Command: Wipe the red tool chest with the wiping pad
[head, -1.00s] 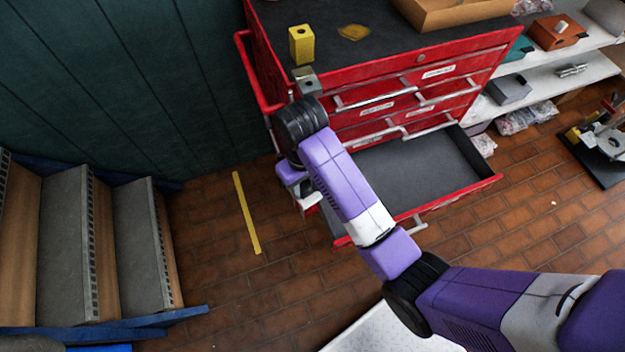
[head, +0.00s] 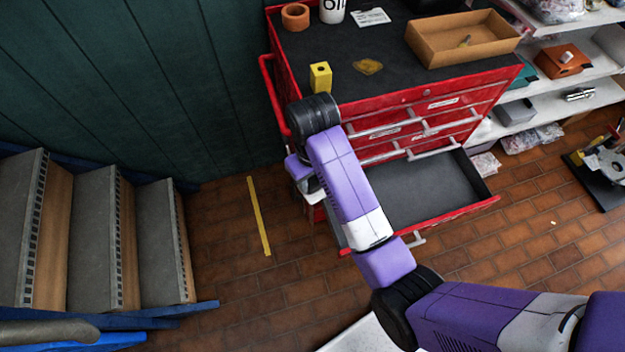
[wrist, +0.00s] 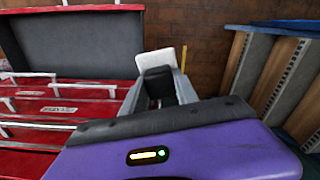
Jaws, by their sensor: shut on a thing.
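The red tool chest (head: 455,86) stands at upper middle in the head view, with a dark top and one lower drawer pulled out. A yellow-brown patch (head: 368,66) lies on its top. In the wrist view the chest (wrist: 60,111) fills the left. My gripper (wrist: 161,95) shows there, shut on a dark block that appears to be the grip of the wiping pad (wrist: 163,60), whose pale slab shows beyond the fingers. The pad is over the brick floor, beside the chest and apart from its top.
On the chest top are a yellow block (head: 320,76), an orange ring (head: 295,16), a white mug (head: 332,10) and a cardboard tray (head: 462,52). The open drawer (head: 430,190) juts out to my arm's right. Steps (head: 85,235) stand at left. Shelves are at right.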

